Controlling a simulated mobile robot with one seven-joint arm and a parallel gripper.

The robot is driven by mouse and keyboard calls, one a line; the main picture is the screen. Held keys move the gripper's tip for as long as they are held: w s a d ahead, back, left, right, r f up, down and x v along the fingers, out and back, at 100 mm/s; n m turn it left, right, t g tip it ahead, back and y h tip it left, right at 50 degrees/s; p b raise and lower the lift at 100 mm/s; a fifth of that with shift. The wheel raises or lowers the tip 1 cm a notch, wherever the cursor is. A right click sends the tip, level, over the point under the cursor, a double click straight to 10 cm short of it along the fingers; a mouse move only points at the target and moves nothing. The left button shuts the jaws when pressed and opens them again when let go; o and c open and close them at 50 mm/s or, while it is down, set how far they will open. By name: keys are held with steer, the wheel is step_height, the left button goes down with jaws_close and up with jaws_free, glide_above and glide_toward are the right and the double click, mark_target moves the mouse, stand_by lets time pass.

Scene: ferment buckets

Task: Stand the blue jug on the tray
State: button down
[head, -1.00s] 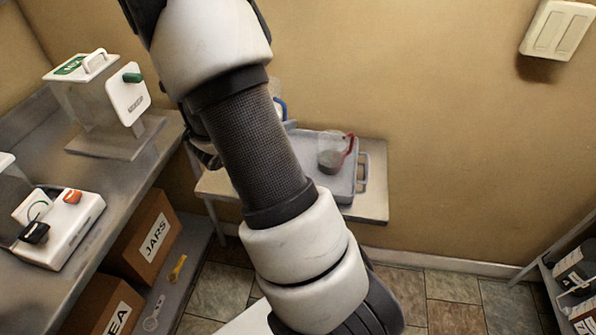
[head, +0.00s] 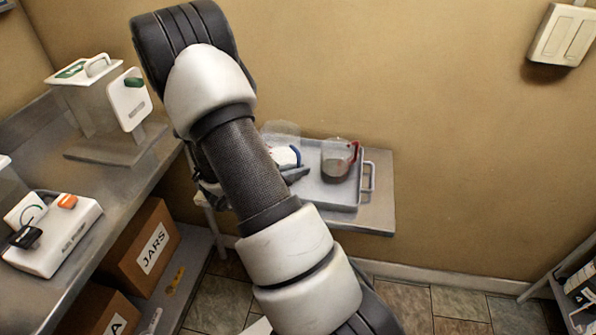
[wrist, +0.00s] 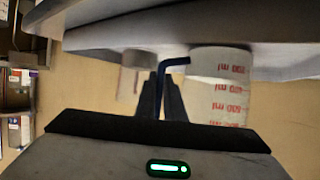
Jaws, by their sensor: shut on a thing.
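The blue jug (head: 281,130) is clear with a blue handle and stands out beyond my arm, at the left end of the grey tray (head: 343,205). My gripper (head: 298,173) is shut on its blue handle. In the wrist view, the fingers (wrist: 160,92) close on the blue handle (wrist: 173,63), and the jug's clear wall with red ml marks (wrist: 221,85) shows to the right. The jug looks upright, close to the grey surface; I cannot tell if its base touches the tray. My arm hides part of the tray.
A clear jug with a red handle and dark contents (head: 337,163) stands on the tray, right of the blue jug. The tray lies on a small table (head: 376,218) against the wall. A steel counter with devices (head: 75,225) is at the left.

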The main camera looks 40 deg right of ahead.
steer(key=shift+f, duration=0.1)
steer(key=c, duration=1.8)
jaws_free()
steer(key=shift+c, duration=0.2)
